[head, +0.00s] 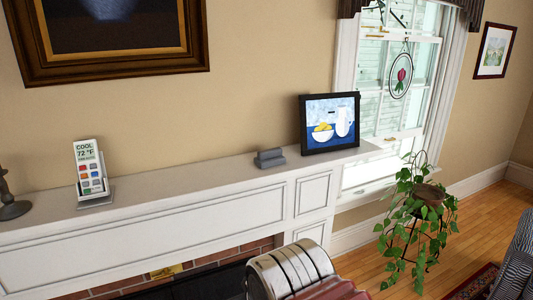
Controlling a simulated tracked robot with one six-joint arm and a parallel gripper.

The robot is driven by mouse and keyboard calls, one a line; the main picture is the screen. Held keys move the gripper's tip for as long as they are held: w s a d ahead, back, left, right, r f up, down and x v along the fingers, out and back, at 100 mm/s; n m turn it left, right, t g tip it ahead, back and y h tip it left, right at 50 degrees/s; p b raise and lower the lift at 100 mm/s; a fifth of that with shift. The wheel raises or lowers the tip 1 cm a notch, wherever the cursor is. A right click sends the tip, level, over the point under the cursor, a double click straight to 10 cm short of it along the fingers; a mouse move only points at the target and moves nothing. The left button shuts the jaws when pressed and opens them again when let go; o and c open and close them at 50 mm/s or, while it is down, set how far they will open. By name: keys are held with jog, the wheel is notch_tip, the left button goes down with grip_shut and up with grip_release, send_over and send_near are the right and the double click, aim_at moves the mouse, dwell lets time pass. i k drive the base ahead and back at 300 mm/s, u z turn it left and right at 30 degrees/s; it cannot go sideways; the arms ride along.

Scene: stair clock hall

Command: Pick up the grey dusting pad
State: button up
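The grey dusting pad (270,158) appears to be the small grey block with a raised grip on top. It lies on the white mantel shelf (225,172), left of a framed still-life picture and apart from it. My gripper's fingers do not show in the head view, so its place relative to the pad cannot be told.
A thermostat remote in a stand (90,172) and a dark candlestick base (12,208) stand on the shelf's left. The framed picture (330,124) leans at its right end. A leafy plant (420,210) stands right. The shelf between remote and pad is clear.

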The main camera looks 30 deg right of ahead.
aim_at(266, 158)
jog(key=z, duration=0.1)
jog(key=i, duration=0.9)
jog(key=z, duration=0.05)
